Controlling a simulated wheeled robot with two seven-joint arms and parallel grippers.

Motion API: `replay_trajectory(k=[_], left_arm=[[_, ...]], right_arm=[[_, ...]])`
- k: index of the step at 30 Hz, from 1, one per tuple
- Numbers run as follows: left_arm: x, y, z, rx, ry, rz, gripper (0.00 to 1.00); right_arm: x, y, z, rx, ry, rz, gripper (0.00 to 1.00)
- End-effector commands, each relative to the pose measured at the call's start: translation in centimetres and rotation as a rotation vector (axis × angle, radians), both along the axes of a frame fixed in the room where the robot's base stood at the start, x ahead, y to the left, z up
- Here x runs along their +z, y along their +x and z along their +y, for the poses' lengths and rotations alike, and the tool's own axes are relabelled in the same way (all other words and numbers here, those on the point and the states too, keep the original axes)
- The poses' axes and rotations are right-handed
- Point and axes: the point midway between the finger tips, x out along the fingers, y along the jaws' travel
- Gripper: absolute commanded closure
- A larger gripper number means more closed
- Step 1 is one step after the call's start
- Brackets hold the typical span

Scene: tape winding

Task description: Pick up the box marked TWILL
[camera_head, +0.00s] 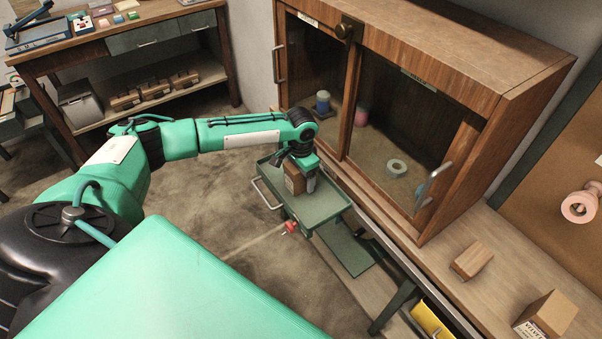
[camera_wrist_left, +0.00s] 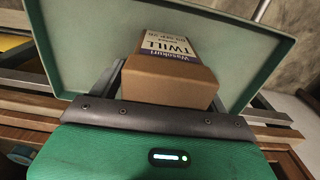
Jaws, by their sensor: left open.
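The brown cardboard box marked TWILL (camera_head: 294,181) sits in the green tray (camera_head: 330,207) of a small cart. Its white label with TWILL shows in the left wrist view, on the box (camera_wrist_left: 168,80). My left gripper (camera_head: 308,180) points down into the tray at the box and hides part of it. Its jaws are open, and in the left wrist view a finger shows beside the box's left side. I cannot tell whether the fingers touch the box. My right gripper is not in view.
A wooden cabinet with glass doors (camera_head: 395,110) stands right behind the cart, with tape rolls inside. A workbench (camera_head: 120,41) stands at the back left. Floor left of the cart is mostly clear.

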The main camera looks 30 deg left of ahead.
Motion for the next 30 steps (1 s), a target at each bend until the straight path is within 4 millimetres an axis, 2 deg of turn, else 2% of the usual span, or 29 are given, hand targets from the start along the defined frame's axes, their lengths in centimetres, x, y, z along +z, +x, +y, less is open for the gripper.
replay_trajectory(k=[2,10,18,23,26,30], left_arm=[[0.0,0.0,0.0,0.000,0.000,0.000,0.23],[0.0,0.0,0.0,0.000,0.000,0.000,0.75],[0.2,0.0,0.0,0.000,0.000,-0.001,0.75],[1.1,0.1,-0.1,0.000,-0.002,-0.002,0.75],[2.4,0.1,-0.1,0.000,-0.002,-0.002,0.75],[5.5,0.1,0.0,-0.001,-0.001,-0.006,0.75]], right_arm=[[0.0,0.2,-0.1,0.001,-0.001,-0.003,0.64],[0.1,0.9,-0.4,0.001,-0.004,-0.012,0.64],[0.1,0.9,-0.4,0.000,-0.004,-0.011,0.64],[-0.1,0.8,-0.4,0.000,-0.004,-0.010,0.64],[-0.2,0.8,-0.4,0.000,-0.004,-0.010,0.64],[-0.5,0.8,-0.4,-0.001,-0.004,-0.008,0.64]])
